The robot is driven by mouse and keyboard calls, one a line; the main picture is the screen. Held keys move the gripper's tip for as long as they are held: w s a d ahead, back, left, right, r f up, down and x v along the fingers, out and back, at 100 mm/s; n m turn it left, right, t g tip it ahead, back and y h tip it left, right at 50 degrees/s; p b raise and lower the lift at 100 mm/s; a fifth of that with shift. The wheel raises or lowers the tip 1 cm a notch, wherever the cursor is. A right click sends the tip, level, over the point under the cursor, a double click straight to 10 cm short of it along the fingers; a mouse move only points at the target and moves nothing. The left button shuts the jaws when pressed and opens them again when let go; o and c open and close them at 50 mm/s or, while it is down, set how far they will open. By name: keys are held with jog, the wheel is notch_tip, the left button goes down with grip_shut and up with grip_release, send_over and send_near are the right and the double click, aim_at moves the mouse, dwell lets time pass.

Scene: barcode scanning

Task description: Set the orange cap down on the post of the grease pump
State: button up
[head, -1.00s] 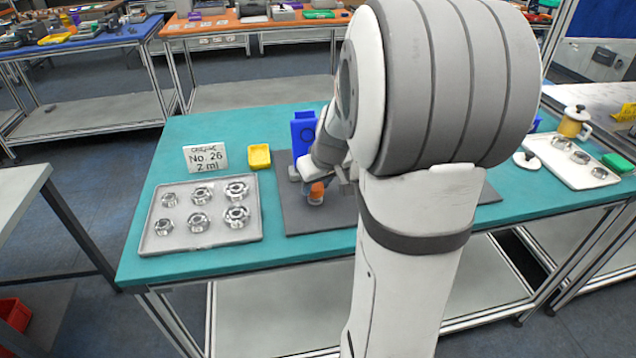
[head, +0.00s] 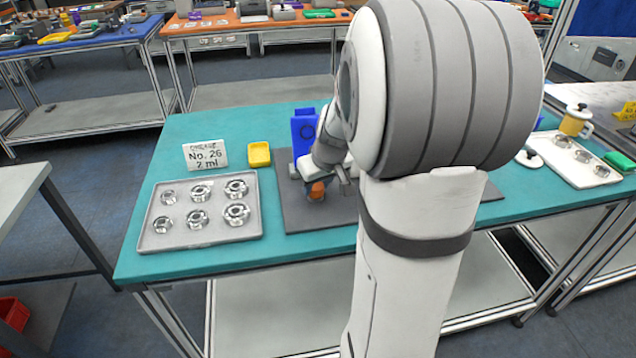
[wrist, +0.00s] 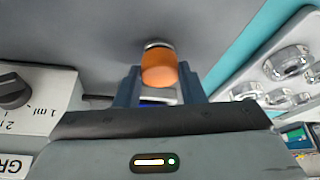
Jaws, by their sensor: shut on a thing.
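The orange cap (head: 317,189) is small and rounded, and it is low over the dark grey mat (head: 296,212). My gripper (wrist: 159,88) is shut on the cap, which shows between its two dark fingers in the wrist view (wrist: 158,68). A silver rim shows at the cap's far end there. I cannot tell whether the cap touches anything below it. A white box with a black dial (wrist: 12,92), marked in ml, stands at the left of the wrist view and looks like the grease pump. I cannot make out its post. My arm hides much of the mat in the head view.
A blue upright piece (head: 304,128) stands behind my gripper. A white tray (head: 600,176) is far right. The mat's front left is clear.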

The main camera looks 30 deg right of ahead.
jog(key=shift+f+b, duration=0.4)
jog(key=shift+b, duration=0.05)
jog(key=o, duration=1.4)
jog(key=shift+c, duration=0.2)
jog(key=shift+r, duration=0.1)
jog(key=shift+r+p, duration=2.45)
jog(key=shift+r, duration=1.35)
